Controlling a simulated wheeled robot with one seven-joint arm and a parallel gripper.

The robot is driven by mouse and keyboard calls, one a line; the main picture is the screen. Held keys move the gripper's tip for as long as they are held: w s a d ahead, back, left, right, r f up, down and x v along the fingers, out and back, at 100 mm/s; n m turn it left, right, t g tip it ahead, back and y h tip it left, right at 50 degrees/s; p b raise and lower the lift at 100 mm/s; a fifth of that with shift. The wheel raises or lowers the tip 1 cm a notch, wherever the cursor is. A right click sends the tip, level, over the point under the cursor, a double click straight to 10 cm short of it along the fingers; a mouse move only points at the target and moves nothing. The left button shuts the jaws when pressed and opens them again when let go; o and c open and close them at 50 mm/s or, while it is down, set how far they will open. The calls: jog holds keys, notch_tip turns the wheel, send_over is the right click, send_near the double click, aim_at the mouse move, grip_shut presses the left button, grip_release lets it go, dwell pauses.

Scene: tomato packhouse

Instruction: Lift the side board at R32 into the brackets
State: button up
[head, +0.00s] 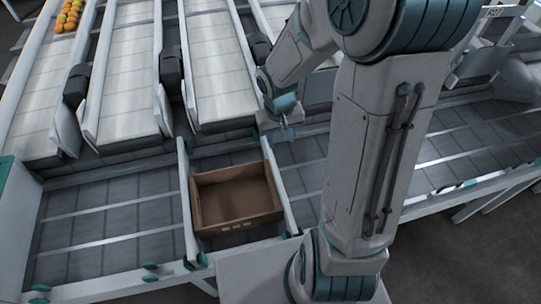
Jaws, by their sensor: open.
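A long white side board (281,191) runs front to back along the right of the brown box, close to it. A similar white board (186,205) runs along the box's left side. I cannot read an R32 label, so I cannot tell which board belongs to it. Small teal pieces, perhaps brackets, sit along the front rail; one (202,260) is by the left board's front end. My gripper (287,135) is open and small in view, near the far end of the right board. I cannot tell whether it touches the board.
An open, empty-looking brown box (236,219) sits on the grey roller bed between the boards. White lanes (130,75) slope up behind, with dark units between them. Orange and yellow tomatoes (69,15) lie at top left. My arm hides part of the bed's right half.

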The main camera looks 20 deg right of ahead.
send_over(275, 169)
notch_tip(275, 169, down, 5)
jog(key=shift+y, duration=0.4)
jog(key=f, duration=0.4)
jog(key=f+b, duration=0.1)
jog(key=f, duration=0.3)
jog(key=shift+a+f, duration=0.2)
jog(key=shift+f, duration=0.1)
jog(key=shift+s+d+f+b, duration=0.15)
jog(key=shift+f+b, duration=0.1)
jog(key=shift+f, duration=1.1)
jog(key=shift+w+d+f+b, duration=0.1)
jog(key=shift+f+b, duration=0.1)
jog(key=shift+f, duration=1.1)
grip_shut()
